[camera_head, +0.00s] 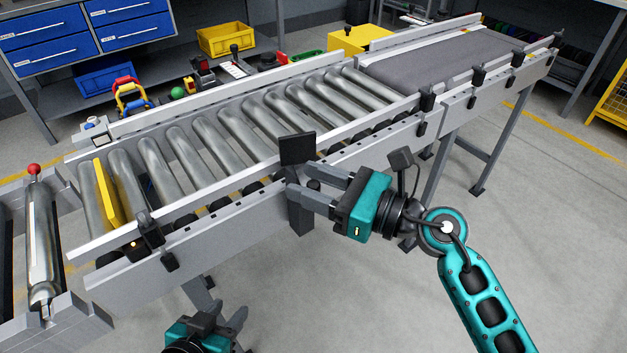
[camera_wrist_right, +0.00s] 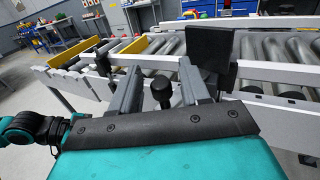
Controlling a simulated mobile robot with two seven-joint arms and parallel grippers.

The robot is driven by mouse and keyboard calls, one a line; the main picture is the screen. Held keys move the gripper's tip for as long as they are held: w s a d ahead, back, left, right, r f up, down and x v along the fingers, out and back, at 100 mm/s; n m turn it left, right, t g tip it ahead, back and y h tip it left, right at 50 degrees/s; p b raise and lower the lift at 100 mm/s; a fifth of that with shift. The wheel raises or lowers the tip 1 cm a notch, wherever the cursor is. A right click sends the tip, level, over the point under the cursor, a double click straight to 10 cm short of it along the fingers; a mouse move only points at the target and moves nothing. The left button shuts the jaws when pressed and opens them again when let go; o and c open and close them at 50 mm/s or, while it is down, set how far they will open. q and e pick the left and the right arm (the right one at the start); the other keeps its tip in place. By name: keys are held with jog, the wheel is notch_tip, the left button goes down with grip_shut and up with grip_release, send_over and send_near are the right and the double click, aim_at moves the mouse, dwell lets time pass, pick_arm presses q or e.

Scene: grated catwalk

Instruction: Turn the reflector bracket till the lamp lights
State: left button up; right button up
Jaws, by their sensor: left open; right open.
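The reflector bracket, a dark square plate (camera_head: 298,149) on a grey post, stands at the conveyor's near side; in the right wrist view its plate (camera_wrist_right: 210,48) is upright at upper right. A black knob (camera_head: 313,184) beside it shows between my right gripper's fingers (camera_head: 300,180), which are open; the wrist view shows gaps on both sides of the knob (camera_wrist_right: 162,90). A small black sensor box (camera_head: 148,235) on the near rail has a tiny orange spot; I cannot tell whether this is the lamp. My left gripper (camera_head: 228,312) is open and empty, low in front of the conveyor.
The roller conveyor (camera_head: 190,150) crosses the view, with a yellow bar (camera_head: 107,193) across its left end and a grey belt (camera_head: 440,55) at right. A red-knobbed lever (camera_head: 34,169) stands far left. Workbenches and bins line the back. The floor (camera_head: 370,300) in front is clear.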

pick_arm(q)
jog(key=shift+r, duration=0.1)
pick_arm(e)
jog(key=shift+c, duration=0.4)
grip_shut()
pick_arm(q)
jog(key=shift+w+r, duration=0.2)
jog(key=shift+w, duration=0.1)
pick_arm(e)
jog(key=shift+f, duration=0.1)
pick_arm(q)
notch_tip(320, 180, down, 8)
jog(key=b, duration=0.8)
jog(key=shift+d+r, duration=0.2)
pick_arm(e)
jog(key=n+g, duration=0.1)
jog(key=g, duration=0.1)
jog(key=w+d+n+g+y, duration=0.1)
jog(key=d+n+g+y, duration=0.1)
jog(key=g, duration=0.1)
jog(key=shift+w+d+n+g, duration=0.15)
jog(key=shift+d+n+g, duration=0.15)
jog(key=shift+n, duration=0.1)
pick_arm(q)
jog(key=shift+s, duration=0.1)
